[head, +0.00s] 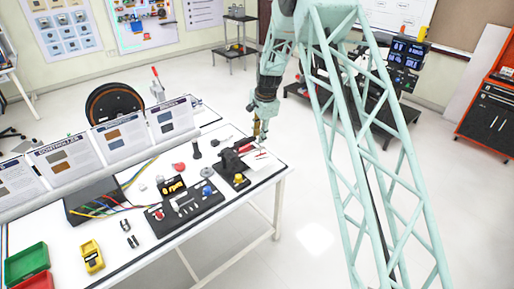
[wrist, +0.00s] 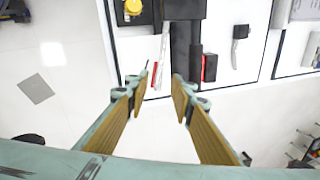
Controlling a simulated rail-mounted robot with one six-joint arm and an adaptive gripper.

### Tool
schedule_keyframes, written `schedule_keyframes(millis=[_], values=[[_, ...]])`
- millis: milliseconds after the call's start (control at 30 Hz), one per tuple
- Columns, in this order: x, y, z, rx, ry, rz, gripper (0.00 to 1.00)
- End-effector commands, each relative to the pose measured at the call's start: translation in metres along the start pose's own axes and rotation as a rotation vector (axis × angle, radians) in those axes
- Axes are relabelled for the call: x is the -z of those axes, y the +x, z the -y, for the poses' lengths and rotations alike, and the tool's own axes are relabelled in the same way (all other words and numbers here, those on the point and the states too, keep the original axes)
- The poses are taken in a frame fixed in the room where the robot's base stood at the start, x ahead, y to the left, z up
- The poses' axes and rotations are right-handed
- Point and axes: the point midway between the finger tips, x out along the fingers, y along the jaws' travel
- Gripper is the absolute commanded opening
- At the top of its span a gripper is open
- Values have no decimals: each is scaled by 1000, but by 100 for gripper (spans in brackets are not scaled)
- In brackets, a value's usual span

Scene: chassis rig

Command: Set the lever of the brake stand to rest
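My gripper (head: 260,132) hangs over the right end of the white workbench. In the wrist view its two brown-padded fingers (wrist: 162,80) are apart with nothing between them. A black device with a red part (head: 236,160) lies on the bench just left of my gripper; its long black body (wrist: 185,45) shows ahead of the fingertips. I cannot tell for certain which of these is the brake stand. The lever's lower part is hidden behind a placard.
Placards (head: 122,133) line the bench's back edge. Floor right of the bench (head: 325,205) is clear.

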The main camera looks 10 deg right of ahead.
Motion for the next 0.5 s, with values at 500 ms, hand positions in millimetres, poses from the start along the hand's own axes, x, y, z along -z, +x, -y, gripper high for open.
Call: schedule_keyframes(millis=[500], values=[[0, 58, 0, -1, 0, 0, 22]])
